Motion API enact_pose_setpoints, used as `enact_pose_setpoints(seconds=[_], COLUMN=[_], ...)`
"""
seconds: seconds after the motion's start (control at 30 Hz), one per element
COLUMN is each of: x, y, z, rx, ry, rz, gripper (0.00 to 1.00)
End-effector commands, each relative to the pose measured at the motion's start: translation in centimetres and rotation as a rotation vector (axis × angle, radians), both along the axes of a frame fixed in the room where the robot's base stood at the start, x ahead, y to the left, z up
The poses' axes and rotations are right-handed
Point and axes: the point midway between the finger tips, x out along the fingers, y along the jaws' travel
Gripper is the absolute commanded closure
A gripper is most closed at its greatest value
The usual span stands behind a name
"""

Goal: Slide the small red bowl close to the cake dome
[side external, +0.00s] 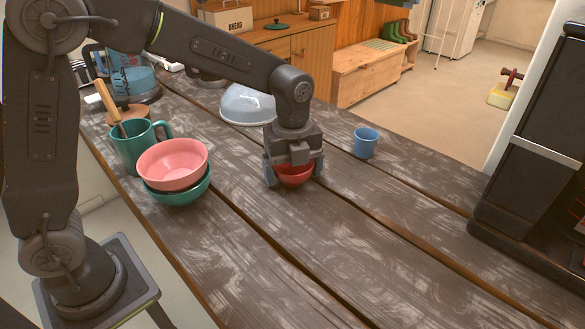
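The small red bowl (295,176) sits upright on the wooden table, right below my gripper (294,174). The two fingers stand on the left and right sides of the bowl, low near the table. The palm covers part of the bowl's rim. I cannot tell whether the fingers press on the bowl or only straddle it. The cake dome (245,104), pale blue and rounded, stands behind and to the left of the bowl, a short gap away. My wrist hides the dome's right edge.
A pink bowl (172,160) is stacked in a green bowl (178,196) at the left, beside a green mug (135,148). A blue cup (365,143) stands right of my gripper. A dark appliance (530,160) is at the far right. The table's front is clear.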

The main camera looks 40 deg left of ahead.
Motion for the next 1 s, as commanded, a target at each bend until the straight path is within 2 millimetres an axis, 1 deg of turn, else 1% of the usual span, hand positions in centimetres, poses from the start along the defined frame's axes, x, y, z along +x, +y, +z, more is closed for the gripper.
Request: enact_pose_setpoints(seconds=[0.03,0.2,0.23,0.47,0.67,1.0], x=[0.0,0.0,0.0,0.1,0.1,0.2], y=[0.0,0.0,0.0,0.6,2.6,6.5], z=[0.0,0.0,0.0,0.1,0.1,0.1], rx=[0.0,0.0,0.0,0.0,0.0,0.0], ry=[0.0,0.0,0.0,-0.001,-0.002,-0.001], rz=[0.0,0.0,0.0,0.002,0.003,0.003], gripper=[0.23,0.39,0.41,0.41,0.41,0.41])
